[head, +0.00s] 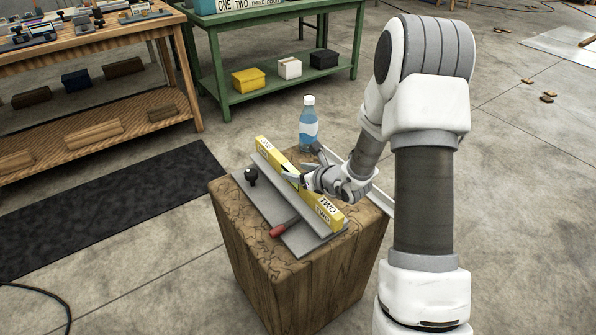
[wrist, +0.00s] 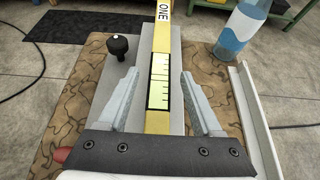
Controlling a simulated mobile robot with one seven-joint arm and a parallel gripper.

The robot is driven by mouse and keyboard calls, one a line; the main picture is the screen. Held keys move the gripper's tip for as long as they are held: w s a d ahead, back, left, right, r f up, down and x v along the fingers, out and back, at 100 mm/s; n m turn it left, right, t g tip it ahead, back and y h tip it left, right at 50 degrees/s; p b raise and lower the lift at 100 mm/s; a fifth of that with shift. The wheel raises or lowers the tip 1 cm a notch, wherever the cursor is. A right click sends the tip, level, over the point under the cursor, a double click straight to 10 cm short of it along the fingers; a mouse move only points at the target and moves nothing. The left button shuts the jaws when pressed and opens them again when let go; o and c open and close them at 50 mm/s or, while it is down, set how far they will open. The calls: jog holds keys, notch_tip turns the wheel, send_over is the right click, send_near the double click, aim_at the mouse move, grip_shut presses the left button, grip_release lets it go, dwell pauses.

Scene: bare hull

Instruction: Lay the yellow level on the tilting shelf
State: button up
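The yellow level (head: 325,208) is a long bar with "TWO" and other lettering on its side. It lies lengthwise along a flat grey metal plate, which looks like the tilting shelf (head: 303,238), on a wooden block. The plate has a black knob (head: 251,176) and a red handle (head: 284,228). My gripper (head: 297,181) is at the middle of the level. In the wrist view the level (wrist: 158,118) runs between the two fingers of my gripper (wrist: 160,75), with a gap on each side. The gripper is open. Whether the level's whole underside touches the plate cannot be told.
A water bottle (head: 308,125) stands at the back of the wooden block (head: 310,285). A pale metal rail (wrist: 256,125) runs along the block's right side. A green table (head: 225,60) and a wooden workbench (head: 90,45) stand behind. A dark mat (head: 110,205) lies on the left floor.

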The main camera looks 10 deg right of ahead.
jog(key=shift+s, duration=0.1)
jog(key=p+v, duration=0.4)
jog(key=v, duration=1.3)
jog(key=shift+d, duration=0.15)
jog(key=shift+s+r, duration=0.1)
jog(key=shift+r, duration=0.05)
